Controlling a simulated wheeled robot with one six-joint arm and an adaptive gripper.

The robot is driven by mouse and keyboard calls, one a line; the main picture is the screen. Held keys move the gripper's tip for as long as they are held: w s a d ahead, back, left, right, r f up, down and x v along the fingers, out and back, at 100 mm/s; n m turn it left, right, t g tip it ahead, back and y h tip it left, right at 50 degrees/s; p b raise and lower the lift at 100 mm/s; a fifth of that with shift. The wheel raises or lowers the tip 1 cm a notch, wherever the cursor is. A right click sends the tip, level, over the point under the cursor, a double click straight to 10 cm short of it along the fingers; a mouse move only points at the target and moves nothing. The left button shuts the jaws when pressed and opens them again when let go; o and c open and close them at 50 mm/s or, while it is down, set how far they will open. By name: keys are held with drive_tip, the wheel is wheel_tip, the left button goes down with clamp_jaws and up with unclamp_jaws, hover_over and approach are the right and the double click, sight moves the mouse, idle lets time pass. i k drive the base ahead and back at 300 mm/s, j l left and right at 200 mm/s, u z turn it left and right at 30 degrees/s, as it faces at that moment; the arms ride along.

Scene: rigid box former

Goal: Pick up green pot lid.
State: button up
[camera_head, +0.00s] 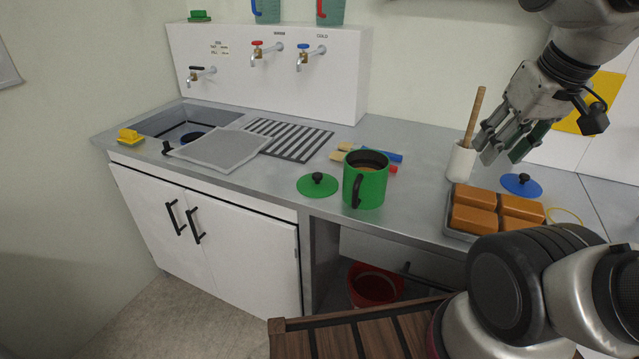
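The green pot lid (318,185) lies flat on the grey counter, with its black knob facing up. It is just left of the green pot (371,188), which stands upright and open with a black handle. My gripper (503,150) is at the upper right, above the counter and well to the right of the lid. Its fingers look spread apart, pointing down and to the left. Something dark green shows at its right finger; I cannot tell whether it is part of the finger. The gripper is not touching the lid.
A white holder (460,163) with a wooden stick and a tray of orange-brown blocks (497,208) are below my gripper. A blue lid (521,185) lies behind the tray. Red and blue-handled tools (385,154) lie behind the pot.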

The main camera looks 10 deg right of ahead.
sight(317, 185)
drive_tip(key=j+z, duration=0.15)
drive_tip(key=j, duration=0.35)
drive_tip(key=i+j+z, duration=0.15)
drive_tip(key=j, duration=0.3)
drive_tip(key=i+j+z, duration=0.2)
drive_tip(key=j, duration=0.3)
drive_tip(key=k, duration=0.1)
